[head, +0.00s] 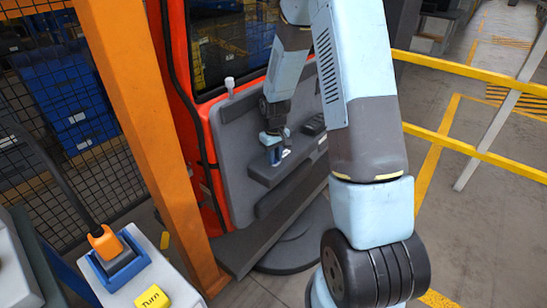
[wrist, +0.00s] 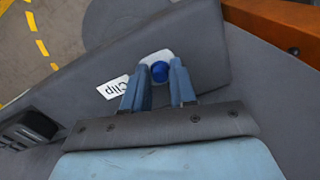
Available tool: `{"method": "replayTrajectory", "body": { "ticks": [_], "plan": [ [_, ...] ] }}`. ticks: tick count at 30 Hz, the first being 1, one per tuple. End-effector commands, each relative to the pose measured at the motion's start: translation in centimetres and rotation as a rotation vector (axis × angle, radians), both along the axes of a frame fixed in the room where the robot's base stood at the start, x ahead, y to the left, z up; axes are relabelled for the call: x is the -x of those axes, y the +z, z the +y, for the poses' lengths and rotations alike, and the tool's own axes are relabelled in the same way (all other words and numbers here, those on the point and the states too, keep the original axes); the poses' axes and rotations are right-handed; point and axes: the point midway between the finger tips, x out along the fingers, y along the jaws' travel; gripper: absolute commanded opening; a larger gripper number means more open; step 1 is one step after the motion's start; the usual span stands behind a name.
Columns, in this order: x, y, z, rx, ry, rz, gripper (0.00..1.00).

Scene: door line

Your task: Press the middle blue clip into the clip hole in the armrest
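The blue clip (wrist: 160,72) shows in the wrist view between the tips of my gripper (wrist: 161,66). The two fingers stand about a clip's width apart and appear shut on it. A pale patch (wrist: 157,56) on the grey armrest (wrist: 205,45) lies right behind the clip. The clip hole itself is not visible, and I cannot tell how deep the clip sits. In the head view my gripper (head: 273,155) points down at the armrest (head: 262,177) on the door panel. The clip cannot be made out there.
A white "Clip" label (wrist: 113,87) lies left of the fingers. A dark switch block (wrist: 28,130) is at lower left. The orange post (head: 150,120) stands left of the red door (head: 190,120). Yellow rails (head: 480,75) run at right.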

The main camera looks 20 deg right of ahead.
Motion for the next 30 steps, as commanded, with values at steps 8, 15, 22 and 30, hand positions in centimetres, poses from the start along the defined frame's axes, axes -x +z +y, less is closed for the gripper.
{"method": "replayTrajectory", "body": {
  "ticks": [8, 15, 22, 30],
  "plan": [
    [0.0, 0.0, 0.0, -0.001, 0.001, 0.001, 0.5],
    [0.0, 0.2, 0.0, 0.0, 0.0, 0.0, 0.5],
    [-0.1, 2.7, 0.0, 0.0, 0.0, -0.004, 0.5],
    [0.0, 7.8, 0.0, 0.001, -0.001, -0.004, 0.5]
  ]
}}
